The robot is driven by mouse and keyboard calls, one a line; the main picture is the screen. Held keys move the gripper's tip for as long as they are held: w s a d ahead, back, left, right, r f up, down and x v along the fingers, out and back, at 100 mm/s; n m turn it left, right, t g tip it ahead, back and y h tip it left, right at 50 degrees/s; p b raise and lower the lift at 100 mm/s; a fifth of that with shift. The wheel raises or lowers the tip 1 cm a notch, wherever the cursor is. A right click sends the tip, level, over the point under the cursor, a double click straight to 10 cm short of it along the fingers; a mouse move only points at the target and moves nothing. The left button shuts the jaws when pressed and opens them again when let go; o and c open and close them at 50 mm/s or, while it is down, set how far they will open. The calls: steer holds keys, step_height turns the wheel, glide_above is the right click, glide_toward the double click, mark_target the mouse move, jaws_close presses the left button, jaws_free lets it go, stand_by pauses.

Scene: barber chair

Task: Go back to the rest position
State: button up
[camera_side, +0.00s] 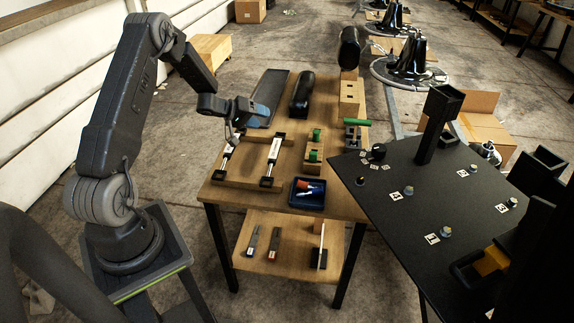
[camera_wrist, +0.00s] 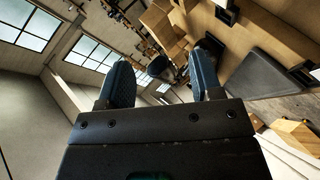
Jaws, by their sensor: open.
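My gripper (camera_side: 252,113) is raised over the left edge of the wooden workbench (camera_side: 342,204), near two white-bodied parts held in a rack. In the wrist view its two blue fingers stand well apart, and the gap of my gripper (camera_wrist: 160,78) holds nothing. The wrist is tilted so that this view looks across the room, with windows at upper left and part of the bench at right. The exact height above the bench is hard to judge.
The white-bodied parts' rack (camera_side: 232,182), a blue tray (camera_side: 307,193) with small items, a black pad (camera_side: 268,90) and a black roll (camera_side: 303,93) are on the bench. A black table (camera_side: 400,170) with numbered labels stands at right.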

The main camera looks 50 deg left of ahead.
steer(key=w+d+r+m+y, duration=0.1)
steer(key=w+d+r+y, duration=0.15)
steer(key=r, duration=0.45)
steer(key=w+d+r+m+y, duration=0.1)
steer(key=d+r+y, duration=0.15)
steer(key=r, duration=0.35)
steer(key=s+d+r+m+y, duration=0.1)
steer(key=s+d+r+y, duration=0.1)
steer(key=s+d+r, duration=0.5)
steer(key=s+d+r+m+g+h, duration=0.1)
steer(key=s+d+m+g+h, duration=0.1)
steer(key=s+d, duration=0.8)
steer(key=s+d+r+m+g+h, duration=0.2)
steer(key=s+d+m+g, duration=0.2)
steer(key=s+d, duration=0.6)
steer(key=shift+s+d+r+m, duration=0.15)
steer(key=shift+s+d+m, duration=0.25)
steer(key=shift+s, duration=0.85)
